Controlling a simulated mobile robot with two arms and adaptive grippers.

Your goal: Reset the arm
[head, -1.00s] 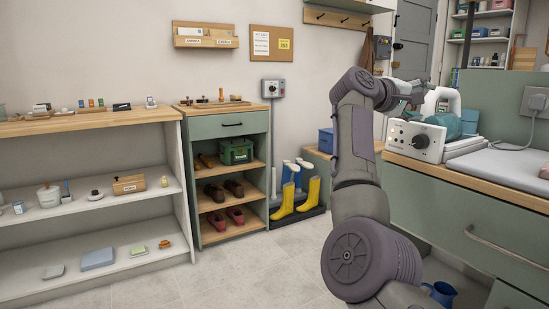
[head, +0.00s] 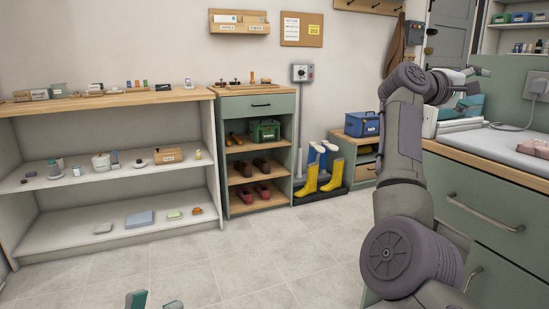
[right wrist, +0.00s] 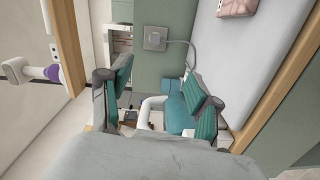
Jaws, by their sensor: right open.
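My right arm rises at the right of the head view, with its gripper (head: 472,88) over the far end of the counter. In the right wrist view its two teal fingers (right wrist: 158,78) stand wide apart, open, with nothing held. Beyond them lies a teal-and-white appliance (right wrist: 176,112), partly hidden by the right finger.
The green counter (head: 480,172) stands at the right, close to my right arm. A white shelf unit (head: 110,218) and a small green cabinet (head: 258,105) line the back wall. Yellow boots (head: 320,177) stand beside the cabinet. The tiled floor (head: 250,260) ahead is clear.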

